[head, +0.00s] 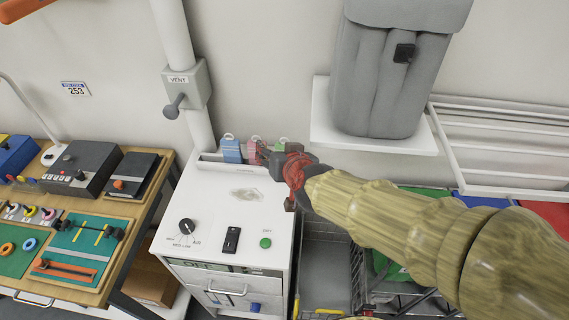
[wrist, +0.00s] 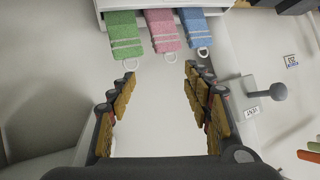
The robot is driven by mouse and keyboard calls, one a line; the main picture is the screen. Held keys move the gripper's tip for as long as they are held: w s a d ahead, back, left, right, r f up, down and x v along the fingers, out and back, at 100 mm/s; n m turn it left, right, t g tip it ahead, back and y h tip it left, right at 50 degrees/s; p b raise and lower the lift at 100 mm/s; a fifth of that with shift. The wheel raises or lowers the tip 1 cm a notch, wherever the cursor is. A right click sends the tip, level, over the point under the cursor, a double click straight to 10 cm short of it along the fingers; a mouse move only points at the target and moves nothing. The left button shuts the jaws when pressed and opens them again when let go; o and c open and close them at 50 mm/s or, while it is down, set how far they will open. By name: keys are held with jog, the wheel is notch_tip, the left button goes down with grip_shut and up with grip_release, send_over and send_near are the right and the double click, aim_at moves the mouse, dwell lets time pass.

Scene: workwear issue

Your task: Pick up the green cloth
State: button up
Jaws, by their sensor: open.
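The green cloth (wrist: 124,36) hangs at the left of a row of three cloths in the wrist view, with pale stripes and a white loop at its end. A pink cloth (wrist: 162,30) hangs in the middle and a blue cloth (wrist: 194,28) on the right. In the head view only a bit of the green cloth (head: 283,141) shows behind my gripper (head: 265,152), beside the pink cloth. My gripper is open and empty. In the wrist view its fingertips (wrist: 160,74) are apart from the cloths, with the pink one nearest their middle line.
The cloths are at the back of a white cabinet (head: 216,214) with a knob and switches. A vent pipe (head: 180,75) stands behind it. A grey bag (head: 388,75) sits on a shelf to the right. A workbench (head: 120,211) with tools is at the left.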

jog(key=w+f+h, duration=0.1)
jog(key=f, duration=0.2)
jog(key=w+d+f+m+t+h+b, duration=0.1)
jog(key=f+h, duration=0.1)
jog(key=f, duration=0.2)
jog(key=w+f+m+h+b, duration=0.1)
jog(key=f+h, duration=0.1)
jog(key=f, duration=0.1)
jog(key=shift+w+d+f+t, duration=0.25)
jog(key=shift+w+f+t, duration=0.1)
jog(key=shift+f+t, duration=0.05)
jog(key=shift+w+d+f, duration=0.15)
jog(key=shift+w, duration=0.05)
jog(key=b+x, duration=0.1)
jog(key=x, duration=0.2)
jog(key=b+x, duration=0.2)
jog(key=x, duration=0.1)
jog(key=shift+s+d+b, duration=0.1)
jog(key=shift+d+b, duration=0.1)
jog(key=shift+b, duration=0.1)
jog(key=shift+w+f, duration=0.15)
jog(key=shift+w, duration=0.4)
jog(key=c, duration=0.3)
jog(key=c, duration=0.4)
